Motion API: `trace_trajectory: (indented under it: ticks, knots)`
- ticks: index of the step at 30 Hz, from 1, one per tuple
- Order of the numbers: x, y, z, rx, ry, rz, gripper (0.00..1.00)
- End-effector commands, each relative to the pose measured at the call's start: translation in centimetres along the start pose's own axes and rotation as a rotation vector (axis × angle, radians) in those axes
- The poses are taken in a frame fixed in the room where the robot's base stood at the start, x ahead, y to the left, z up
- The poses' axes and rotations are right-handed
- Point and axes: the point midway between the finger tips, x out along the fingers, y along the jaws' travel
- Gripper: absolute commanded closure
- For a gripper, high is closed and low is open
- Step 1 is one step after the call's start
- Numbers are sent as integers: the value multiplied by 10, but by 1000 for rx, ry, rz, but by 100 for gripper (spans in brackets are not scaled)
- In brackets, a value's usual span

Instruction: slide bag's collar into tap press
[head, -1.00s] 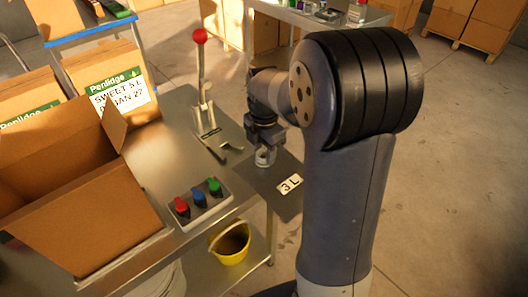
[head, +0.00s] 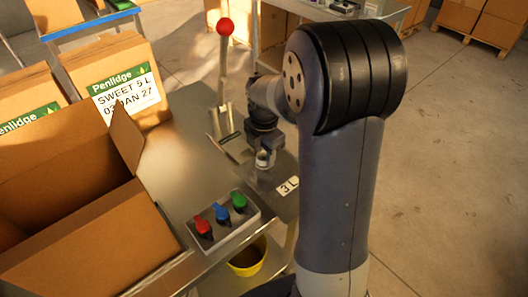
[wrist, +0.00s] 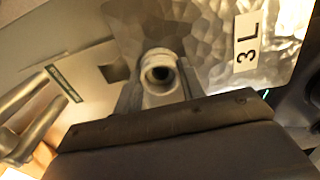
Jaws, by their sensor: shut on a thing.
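My gripper (head: 265,160) is shut on the pale collar (wrist: 160,73) of the bag. In the wrist view the collar's round opening faces the camera between my two fingers. The silvery bag (wrist: 220,45), marked 3 L, spreads behind and to the right of the collar; in the head view its label side (head: 287,187) lies at the bench's right end. The tap press (head: 225,75), with a red-knobbed lever, stands just left of my gripper. In the wrist view metal prongs (wrist: 30,115) show at left, apart from the collar. My arm partly hides the bag.
A box with red, blue and green switches (head: 221,220) sits at the bench's front edge. An open carton (head: 90,245) fills the left side, with labelled cartons (head: 125,90) behind. A yellow bucket (head: 247,262) is below the bench.

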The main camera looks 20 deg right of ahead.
Motion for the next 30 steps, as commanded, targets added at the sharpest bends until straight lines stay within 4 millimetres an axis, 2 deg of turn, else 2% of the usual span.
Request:
trace_trajectory:
  ticks: [19,30]
  knots:
    - [35,0,0,0,0,1,84]
    - [31,20,0,-2,0,1,84]
